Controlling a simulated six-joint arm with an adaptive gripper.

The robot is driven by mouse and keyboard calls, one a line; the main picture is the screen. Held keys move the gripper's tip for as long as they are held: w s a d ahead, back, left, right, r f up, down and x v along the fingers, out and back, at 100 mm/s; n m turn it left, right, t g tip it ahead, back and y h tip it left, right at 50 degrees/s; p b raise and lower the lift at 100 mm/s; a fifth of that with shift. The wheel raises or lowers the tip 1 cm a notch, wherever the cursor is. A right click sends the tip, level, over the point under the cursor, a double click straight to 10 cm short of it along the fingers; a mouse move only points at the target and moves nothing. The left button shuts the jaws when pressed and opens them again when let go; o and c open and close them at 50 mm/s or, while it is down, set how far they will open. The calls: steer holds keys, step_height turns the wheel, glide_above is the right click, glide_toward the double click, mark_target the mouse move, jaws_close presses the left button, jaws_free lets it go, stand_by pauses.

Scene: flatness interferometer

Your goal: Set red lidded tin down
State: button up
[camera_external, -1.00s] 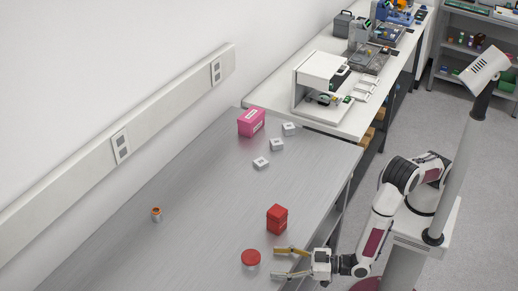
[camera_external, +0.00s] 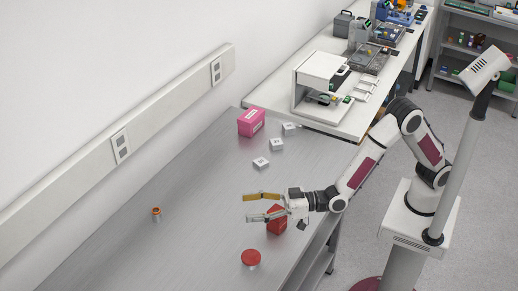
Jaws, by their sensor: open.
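A red box-shaped tin (camera_external: 276,226) stands on the grey metal bench near its right edge. Its upper part is partly hidden behind my gripper. My gripper (camera_external: 247,207) is open, its two fingers apart and pointing left, with nothing between the fingertips. It is in front of the top of the red tin in this view; its exact height above the tin and any contact are hard to tell. A round jar with a red lid (camera_external: 250,257) stands on the bench, below the red tin in the picture and apart from it.
The metal bench (camera_external: 190,250) has much free room at left and centre. A small orange-topped container (camera_external: 156,215) stands at left. A pink box (camera_external: 251,122) and three small white blocks (camera_external: 277,145) are near the far end. A white bench (camera_external: 270,97) with instruments lies beyond.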

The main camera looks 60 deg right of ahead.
steer(key=s+d+f+n+g, duration=0.1)
steer(key=s+f+n+g, duration=0.4)
steer(key=s+f+g, duration=0.1)
steer(key=shift+s+d+f+g, duration=0.15)
steer(key=shift+s+f+g, duration=0.2)
steer(key=shift+g, duration=0.55)
glide_toward(251, 260)
steer(key=shift+w+d+f, duration=0.15)
steer(key=shift+w+f, duration=0.15)
steer(key=shift+f, duration=0.15)
steer(key=shift+w+d+f, duration=0.1)
steer(key=shift+w+f, duration=0.15)
steer(key=shift+f, duration=0.2)
steer(key=shift+x, duration=0.9)
